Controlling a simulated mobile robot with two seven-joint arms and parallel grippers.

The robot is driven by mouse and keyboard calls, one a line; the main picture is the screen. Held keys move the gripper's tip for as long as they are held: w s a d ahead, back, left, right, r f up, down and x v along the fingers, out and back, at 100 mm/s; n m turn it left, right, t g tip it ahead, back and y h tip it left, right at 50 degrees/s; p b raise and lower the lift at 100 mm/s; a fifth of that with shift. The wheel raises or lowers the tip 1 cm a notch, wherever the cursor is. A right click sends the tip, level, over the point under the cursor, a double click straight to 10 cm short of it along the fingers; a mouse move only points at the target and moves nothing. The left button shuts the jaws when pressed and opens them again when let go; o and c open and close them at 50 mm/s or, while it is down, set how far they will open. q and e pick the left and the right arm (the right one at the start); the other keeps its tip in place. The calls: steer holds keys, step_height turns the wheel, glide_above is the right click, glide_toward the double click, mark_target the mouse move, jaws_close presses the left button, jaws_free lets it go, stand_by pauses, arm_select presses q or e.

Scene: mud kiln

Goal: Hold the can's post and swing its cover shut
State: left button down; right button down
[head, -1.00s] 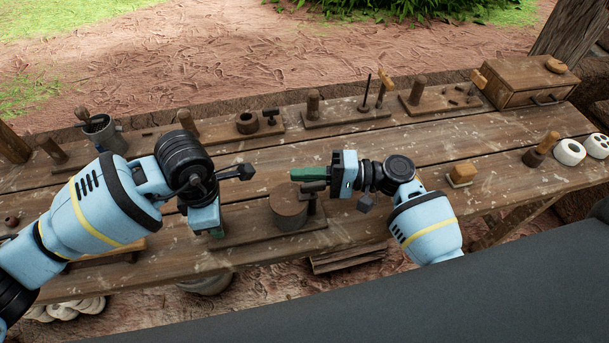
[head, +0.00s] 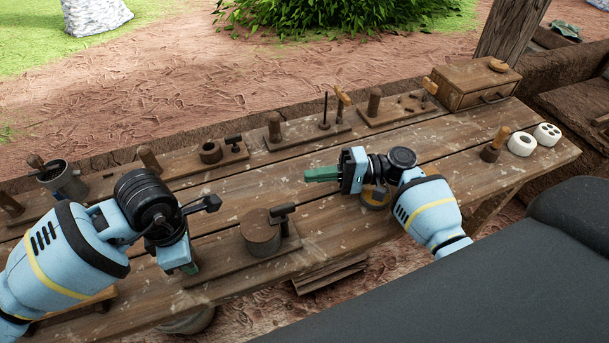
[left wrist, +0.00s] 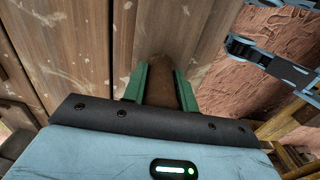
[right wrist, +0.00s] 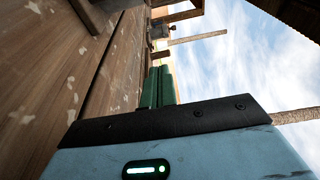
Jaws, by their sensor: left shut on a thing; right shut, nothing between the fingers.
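The round wooden can (head: 260,238) stands on a board (head: 215,262) near the front of the table, in the middle of the head view. Its top looks like a flat, closed brown disc. A short dark bar (head: 283,211) stands at its right edge. My left gripper (head: 188,266) is at the board's left end; in the left wrist view its green fingers are shut on a brown post (left wrist: 183,85). The post is hidden behind my arm in the head view. My right gripper (head: 322,173) is shut and empty, above the table behind and right of the can, apart from it.
Table between the can and back row is clear.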

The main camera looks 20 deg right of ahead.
steer(key=shift+r, duration=0.1)
steer(key=shift+r, duration=1.95)
arm_select(q)
steer(key=c, duration=1)
jaws_free()
step_height(320, 180, up, 12)
steer(key=shift+r, duration=0.1)
